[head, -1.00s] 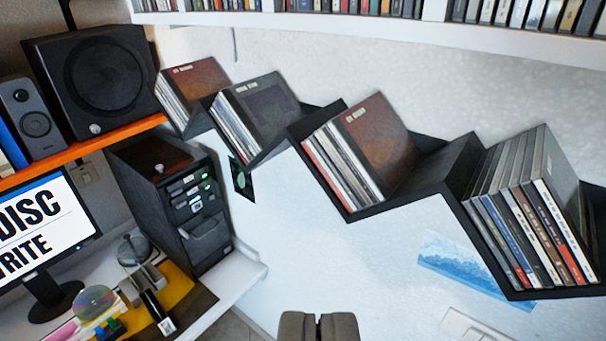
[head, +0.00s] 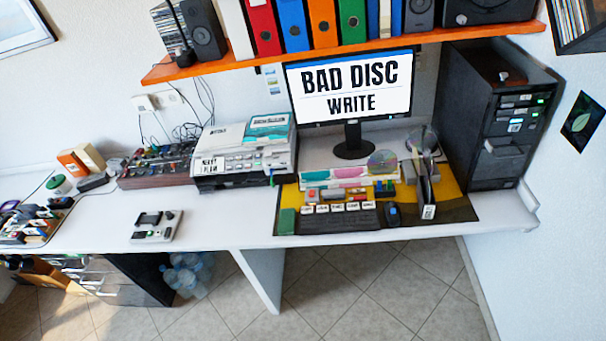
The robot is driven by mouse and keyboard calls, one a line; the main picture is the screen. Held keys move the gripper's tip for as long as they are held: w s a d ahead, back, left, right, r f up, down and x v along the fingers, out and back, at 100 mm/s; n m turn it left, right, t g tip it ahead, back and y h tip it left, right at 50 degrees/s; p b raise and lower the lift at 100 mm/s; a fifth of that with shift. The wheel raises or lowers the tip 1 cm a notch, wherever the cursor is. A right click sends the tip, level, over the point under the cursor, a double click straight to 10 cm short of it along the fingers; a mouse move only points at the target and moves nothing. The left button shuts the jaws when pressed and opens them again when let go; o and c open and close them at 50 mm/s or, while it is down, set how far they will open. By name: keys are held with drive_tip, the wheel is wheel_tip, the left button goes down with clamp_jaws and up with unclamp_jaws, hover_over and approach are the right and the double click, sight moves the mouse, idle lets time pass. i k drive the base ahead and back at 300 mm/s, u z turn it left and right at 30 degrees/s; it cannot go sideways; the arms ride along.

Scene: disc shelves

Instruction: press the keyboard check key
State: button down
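The dark keyboard (head: 335,221) lies near the front edge of the white desk, below the monitor (head: 350,90). A row of white labelled keys (head: 338,208) runs along its back edge. The labels are too small to read for sure, so I cannot tell which is the check key. The monitor reads "BAD DISC WRITE". My gripper is not in view.
A mouse (head: 393,214) and upright holder (head: 427,190) stand right of the keyboard, a green block (head: 286,221) left. A printer (head: 240,155) and computer tower (head: 495,120) flank the monitor. The orange shelf (head: 330,53) overhangs. Tiled floor (head: 370,275) in front is clear.

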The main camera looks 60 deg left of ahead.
sight(323, 207)
drive_tip(key=u, duration=0.35)
drive_tip(key=k, duration=0.85)
drive_tip(key=u, duration=0.25)
drive_tip(key=i, duration=0.85)
drive_tip(key=u, duration=0.4)
